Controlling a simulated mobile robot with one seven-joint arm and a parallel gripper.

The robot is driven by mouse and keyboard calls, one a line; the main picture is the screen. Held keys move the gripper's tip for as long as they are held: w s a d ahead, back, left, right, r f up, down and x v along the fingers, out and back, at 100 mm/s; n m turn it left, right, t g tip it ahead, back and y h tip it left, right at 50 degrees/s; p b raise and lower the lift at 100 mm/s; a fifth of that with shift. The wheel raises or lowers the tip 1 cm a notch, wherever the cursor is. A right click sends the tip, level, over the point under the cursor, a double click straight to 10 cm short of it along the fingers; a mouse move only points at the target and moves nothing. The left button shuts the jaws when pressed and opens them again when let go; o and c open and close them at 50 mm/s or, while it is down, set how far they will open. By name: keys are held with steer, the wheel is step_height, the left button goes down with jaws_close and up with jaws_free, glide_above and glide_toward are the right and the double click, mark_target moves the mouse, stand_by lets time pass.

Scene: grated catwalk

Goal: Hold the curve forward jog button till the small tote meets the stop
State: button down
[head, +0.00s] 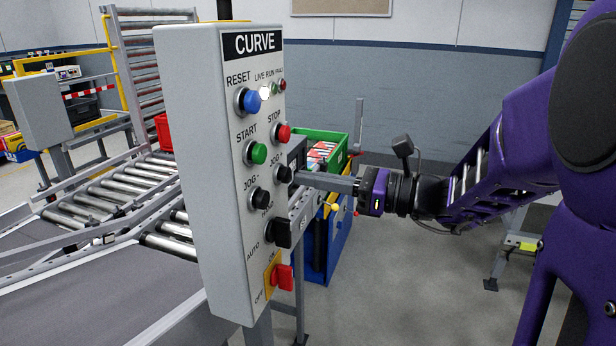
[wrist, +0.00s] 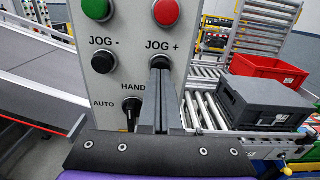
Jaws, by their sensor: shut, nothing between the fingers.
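The grey CURVE control box (head: 195,150) stands upright in the middle of the head view. Its black JOG + button (head: 284,173) is right of and above the JOG - button (head: 259,199). My gripper (head: 299,177) is shut and empty, its fingertips at the JOG + button. In the wrist view the fingers (wrist: 160,68) cover part of that JOG + button (wrist: 160,60); I cannot tell whether it is pressed in. A dark grey tote (wrist: 262,108) sits on the rollers at right, with a red tote (wrist: 268,68) behind it. I cannot make out the stop.
The HAND/AUTO selector (wrist: 132,106) points up toward HAND. Below it is a red ON/OFF switch (head: 284,278). Green START (head: 258,152) and red STOP (head: 282,132) buttons sit close above. A green tote (head: 332,142) stands beyond the box, above a blue cart.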

steer(key=v, duration=1.1)
steer(key=shift+d, duration=0.25)
stand_by(1.0)
